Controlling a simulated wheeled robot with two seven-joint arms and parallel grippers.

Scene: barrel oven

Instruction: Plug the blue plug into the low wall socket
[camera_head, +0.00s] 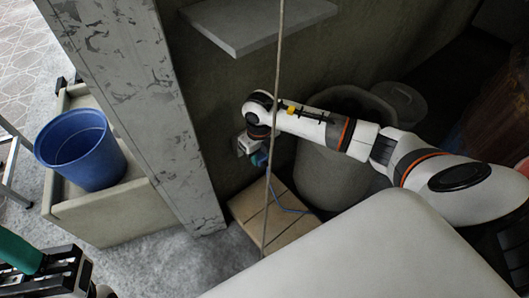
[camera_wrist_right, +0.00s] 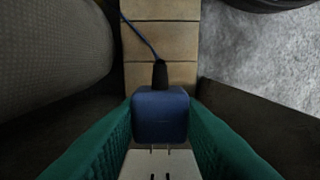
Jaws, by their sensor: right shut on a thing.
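The blue plug (camera_wrist_right: 160,117) is between the two green fingers of my right gripper (camera_wrist_right: 160,125), which is shut on it. Its two metal prongs show in the right wrist view, pointing at the white wall socket (camera_wrist_right: 160,166). The prongs look just short of the socket's slots; contact cannot be told. In the head view the right gripper (camera_head: 258,158) is low at the wall, beside the socket (camera_head: 242,147). My left gripper (camera_head: 35,262) is at the bottom left, far from the plug; its opening is not clear.
The plug's cord (camera_wrist_right: 138,36) runs over a tiled ledge (camera_head: 281,233). A grey barrel (camera_head: 325,175) stands beside my right arm. A thin pole (camera_head: 276,100) crosses the view. A concrete pillar (camera_head: 150,110), a wall shelf (camera_head: 260,22) and a blue bucket (camera_head: 85,155) are nearby.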

